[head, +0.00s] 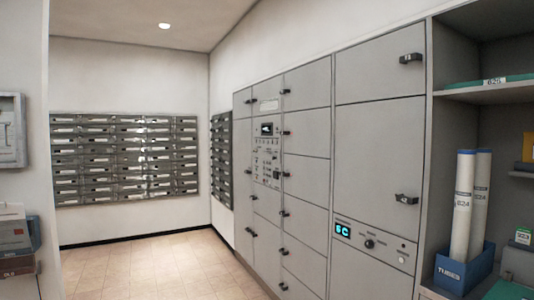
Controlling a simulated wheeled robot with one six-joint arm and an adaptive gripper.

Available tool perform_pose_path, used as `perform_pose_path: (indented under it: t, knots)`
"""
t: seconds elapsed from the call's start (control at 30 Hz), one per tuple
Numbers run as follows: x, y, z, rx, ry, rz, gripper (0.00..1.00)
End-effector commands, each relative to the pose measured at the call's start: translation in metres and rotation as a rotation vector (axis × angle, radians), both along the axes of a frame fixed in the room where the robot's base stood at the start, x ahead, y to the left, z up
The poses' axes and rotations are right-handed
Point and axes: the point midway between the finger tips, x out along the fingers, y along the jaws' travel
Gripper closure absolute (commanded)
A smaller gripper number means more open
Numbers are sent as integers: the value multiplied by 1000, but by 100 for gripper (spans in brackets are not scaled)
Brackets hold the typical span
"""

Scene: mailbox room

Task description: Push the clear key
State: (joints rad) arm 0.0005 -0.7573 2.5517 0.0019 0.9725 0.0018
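A control panel (267,157) is set into the grey locker wall, left of the middle of the head view. It has a small dark screen (266,129) with several small keys and fittings below it. The key labels are too small to read, so I cannot tell which one is the clear key. A second panel strip (372,242) is low on the right lockers, with a lit display (342,229) that appears to read "6C", a dark knob (369,244) and small buttons. My gripper is not in view.
Grey locker doors (380,150) with dark handles line the right wall. Shelving at right holds white tubes (463,205) in a blue box (464,270). Mailboxes (125,160) cover the back wall. A box stack (18,240) stands at left. The tiled floor (140,272) is clear.

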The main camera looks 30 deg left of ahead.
Motion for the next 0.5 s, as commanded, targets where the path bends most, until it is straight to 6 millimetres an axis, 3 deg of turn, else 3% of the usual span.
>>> perform_pose_path:
  t: [0.03, 0.17, 0.5]
  knots:
    - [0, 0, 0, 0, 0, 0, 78]
    - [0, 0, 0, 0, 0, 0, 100]
    - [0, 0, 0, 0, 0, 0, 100]
